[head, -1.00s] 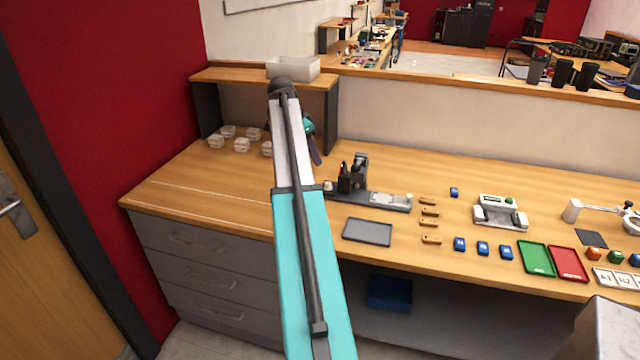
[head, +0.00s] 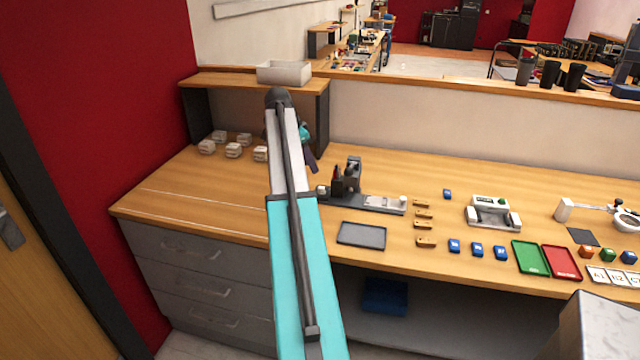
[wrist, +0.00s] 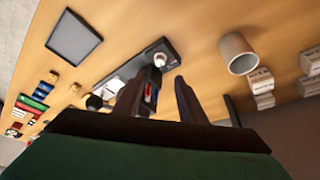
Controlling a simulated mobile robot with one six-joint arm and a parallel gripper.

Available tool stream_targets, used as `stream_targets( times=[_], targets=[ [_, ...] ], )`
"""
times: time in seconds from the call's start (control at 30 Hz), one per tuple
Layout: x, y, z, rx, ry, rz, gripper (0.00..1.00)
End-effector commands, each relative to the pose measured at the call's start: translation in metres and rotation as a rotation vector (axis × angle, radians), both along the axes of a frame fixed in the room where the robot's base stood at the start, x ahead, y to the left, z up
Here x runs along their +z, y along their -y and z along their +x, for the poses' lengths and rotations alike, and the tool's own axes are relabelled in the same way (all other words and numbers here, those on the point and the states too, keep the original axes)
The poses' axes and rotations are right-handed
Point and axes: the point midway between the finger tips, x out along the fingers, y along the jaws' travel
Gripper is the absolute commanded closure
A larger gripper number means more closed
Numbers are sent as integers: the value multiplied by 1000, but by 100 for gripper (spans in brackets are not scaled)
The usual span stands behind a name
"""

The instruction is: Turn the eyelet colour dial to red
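A dark marking device (head: 352,178) on a long grey base stands at the middle of the bench in the head view. A pale round knob (head: 403,199) sits at the base's right end. In the wrist view the device (wrist: 150,84) shows beyond my fingers, with a white round knob (wrist: 162,57) and a red part on it. I cannot tell which part is the eyelet colour dial or its setting. My gripper (wrist: 157,95) is open, with nothing between its fingertips, apart from the device. In the head view my arm hides most of the gripper.
A grey tray (head: 362,235) lies in front of the device, with wooden pieces (head: 424,222) to its right. A pale cup (wrist: 237,54) stands near the device in the wrist view. White boxes (head: 233,151) stand at left under a shelf (head: 225,82).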

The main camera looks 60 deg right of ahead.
Motion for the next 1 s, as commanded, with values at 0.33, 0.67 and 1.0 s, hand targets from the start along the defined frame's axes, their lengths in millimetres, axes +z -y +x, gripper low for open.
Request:
stream_targets(
  times=[0.33,0.67,1.0],
  targets=[
    [-41,16,-9,-2,-1,2,63],
    [-78,30,-17,-3,-1,1,63],
    [-101,38,-21,-3,-1,0,63]
  ],
)
